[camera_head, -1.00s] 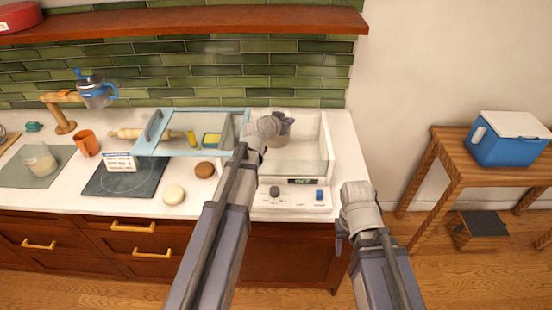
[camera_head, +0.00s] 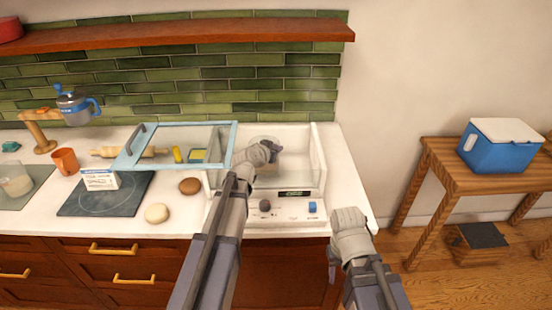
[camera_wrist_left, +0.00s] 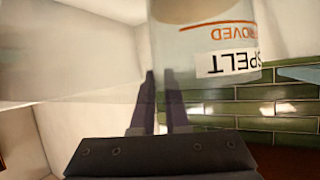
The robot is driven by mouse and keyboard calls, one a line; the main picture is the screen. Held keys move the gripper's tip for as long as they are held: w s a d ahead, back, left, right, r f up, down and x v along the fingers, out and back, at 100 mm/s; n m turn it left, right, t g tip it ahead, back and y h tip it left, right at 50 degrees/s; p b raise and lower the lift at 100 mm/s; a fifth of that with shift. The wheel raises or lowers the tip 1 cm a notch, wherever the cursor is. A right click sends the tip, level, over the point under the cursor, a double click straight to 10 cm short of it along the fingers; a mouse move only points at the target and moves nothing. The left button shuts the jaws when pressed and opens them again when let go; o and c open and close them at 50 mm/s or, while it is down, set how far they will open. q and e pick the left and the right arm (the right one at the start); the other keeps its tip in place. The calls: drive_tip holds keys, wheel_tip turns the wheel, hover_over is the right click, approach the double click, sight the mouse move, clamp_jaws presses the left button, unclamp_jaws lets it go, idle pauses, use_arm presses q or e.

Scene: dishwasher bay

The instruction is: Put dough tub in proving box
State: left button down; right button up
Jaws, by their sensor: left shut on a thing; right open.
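The dough tub (camera_wrist_left: 205,45) is a clear tub with pale dough and a label reading SPELT, inverted in the left wrist view. My left gripper (camera_head: 270,151) is shut on the tub's wall. In the head view the tub (camera_head: 262,141) is mostly hidden behind that gripper, inside the outline of the proving box. Whether it touches the floor I cannot tell. The proving box (camera_head: 318,160) is white with clear walls and a front control panel. Its blue-framed lid (camera_head: 175,124) lies off to the left, leaving the top open. My right gripper (camera_head: 333,265) is open and empty, in front of the counter.
Two dough balls, one brown (camera_head: 190,186) and one pale (camera_head: 157,213), lie left of the box. A small carton (camera_head: 100,180) stands on a dark hob (camera_head: 105,198). A blue cooler (camera_head: 498,150) sits on a wooden table at right. A shelf (camera_head: 180,36) runs above.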

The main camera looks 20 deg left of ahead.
use_arm(q)
drive_tip(key=shift+f+b, duration=0.85)
drive_tip(key=shift+f, duration=0.45)
drive_tip(key=shift+f, duration=0.2)
drive_tip(key=c, duration=0.9)
unclamp_jaws()
drive_tip(key=shift+r, duration=0.1)
drive_tip(key=shift+r, duration=0.15)
drive_tip(key=shift+p+v, duration=2.55)
drive_tip(key=shift+v, duration=3.5)
